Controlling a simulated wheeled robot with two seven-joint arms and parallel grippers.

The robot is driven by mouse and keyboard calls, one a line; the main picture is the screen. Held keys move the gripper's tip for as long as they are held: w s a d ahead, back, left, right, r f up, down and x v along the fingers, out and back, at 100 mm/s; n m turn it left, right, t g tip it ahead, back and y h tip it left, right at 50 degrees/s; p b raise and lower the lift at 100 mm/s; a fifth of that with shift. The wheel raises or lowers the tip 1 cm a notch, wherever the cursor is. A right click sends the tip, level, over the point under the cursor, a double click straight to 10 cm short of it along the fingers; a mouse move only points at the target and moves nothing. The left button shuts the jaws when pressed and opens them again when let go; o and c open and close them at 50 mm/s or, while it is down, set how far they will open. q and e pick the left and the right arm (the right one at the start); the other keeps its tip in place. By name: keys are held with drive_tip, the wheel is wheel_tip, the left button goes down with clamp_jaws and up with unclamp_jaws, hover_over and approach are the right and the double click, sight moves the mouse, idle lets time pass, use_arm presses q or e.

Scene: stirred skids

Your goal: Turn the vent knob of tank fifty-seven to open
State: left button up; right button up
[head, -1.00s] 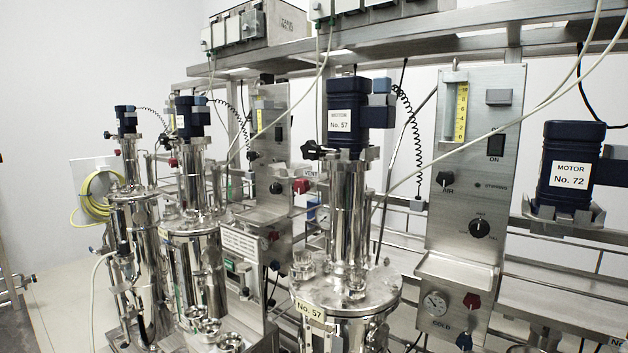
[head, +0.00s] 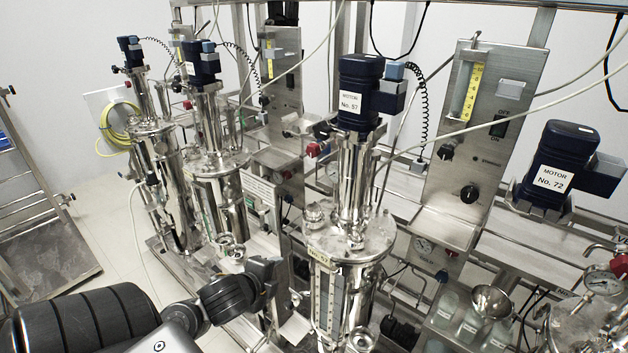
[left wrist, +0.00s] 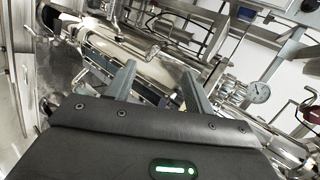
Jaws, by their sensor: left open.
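Tank fifty-seven (head: 372,243) is a shiny steel vessel in the middle of the head view. Its lid carries a tall steel column and a dark blue motor marked No. 57 (head: 358,95). A small red knob (head: 313,150) shows left of the column, at the spot where a VENT label showed earlier; its pointing direction is too small to read. My left gripper (head: 278,280) is low and left of the tank, well below the red knob. In the left wrist view its two fingers (left wrist: 160,88) are apart with nothing clearly held. My right gripper is not shown.
Two similar tanks (head: 215,190) stand on the left. A steel control panel (head: 470,150) and motor No. 72 (head: 560,165) are on the right. Cables hang across the upper area. A funnel (head: 490,302) and gauge (head: 600,279) are at lower right. Floor (head: 110,235) shows at left.

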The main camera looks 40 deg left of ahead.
use_arm(q)
drive_tip(key=w+a+r+m+t, duration=0.2)
drive_tip(key=w+a+r+m, duration=0.15)
drive_tip(key=r, duration=0.25)
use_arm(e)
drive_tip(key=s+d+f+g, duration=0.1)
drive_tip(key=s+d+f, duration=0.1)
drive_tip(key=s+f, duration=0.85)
use_arm(q)
drive_tip(key=m+t+h, duration=0.3)
drive_tip(key=m+t, duration=0.2)
drive_tip(key=m, duration=0.9)
approach(311, 154)
drive_tip(key=w+p, duration=0.3)
drive_tip(key=w, duration=0.6)
drive_tip(key=shift+w+a, duration=0.1)
drive_tip(key=shift+w, duration=0.3)
drive_tip(key=shift+w+f, duration=0.1)
drive_tip(key=shift+w, duration=0.45)
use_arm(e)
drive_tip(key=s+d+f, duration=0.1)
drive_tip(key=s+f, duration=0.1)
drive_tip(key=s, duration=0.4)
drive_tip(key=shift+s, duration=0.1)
use_arm(q)
drive_tip(key=c, duration=1)
